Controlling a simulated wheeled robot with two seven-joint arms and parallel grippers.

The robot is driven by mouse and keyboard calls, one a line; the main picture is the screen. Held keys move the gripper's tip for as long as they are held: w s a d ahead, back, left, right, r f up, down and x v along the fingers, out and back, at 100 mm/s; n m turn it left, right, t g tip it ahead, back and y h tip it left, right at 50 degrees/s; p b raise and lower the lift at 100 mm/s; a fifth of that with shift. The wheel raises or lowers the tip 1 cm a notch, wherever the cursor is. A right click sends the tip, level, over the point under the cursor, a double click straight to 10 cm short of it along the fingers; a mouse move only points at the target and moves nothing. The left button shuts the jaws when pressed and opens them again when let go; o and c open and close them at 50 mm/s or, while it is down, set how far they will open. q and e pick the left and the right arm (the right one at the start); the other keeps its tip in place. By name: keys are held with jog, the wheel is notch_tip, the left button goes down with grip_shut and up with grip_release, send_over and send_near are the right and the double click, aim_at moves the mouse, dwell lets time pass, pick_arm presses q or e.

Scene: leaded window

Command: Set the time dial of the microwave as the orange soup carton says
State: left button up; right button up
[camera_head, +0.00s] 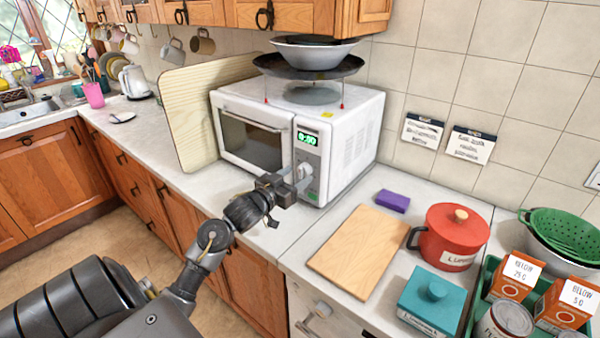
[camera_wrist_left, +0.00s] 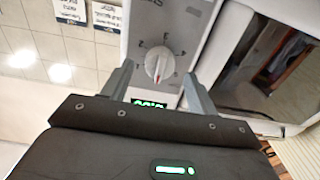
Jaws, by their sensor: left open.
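The white microwave (camera_head: 355,130) stands on the counter, its green display (camera_head: 307,139) lit and seeming to read 0:00. Its pale time dial (camera_head: 304,171) is below the display. My left gripper (camera_head: 291,180) is open in front of the dial. Its fingers (camera_wrist_left: 157,88) stand on either side of the dial, apparently not touching it. Two orange cartons (camera_head: 513,275) (camera_head: 565,302) with white labels, "BELOW 25 C" and "BELOW 5 C", stand at the lower right.
A cutting board (camera_head: 357,250), purple sponge (camera_head: 392,201), red pot (camera_head: 449,236) and teal box (camera_head: 432,301) stand to the right. A green tray (camera_head: 474,306) holds the cartons and cans. A tall board (camera_head: 195,120) leans beside the microwave. Bowls and a pan (camera_head: 310,66) are above it.

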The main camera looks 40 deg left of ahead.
pick_arm(q)
jog(key=shift+w, duration=1.05)
jog(key=shift+c, duration=1)
jog(key=shift+d, duration=0.1)
jog(key=c, duration=0.8)
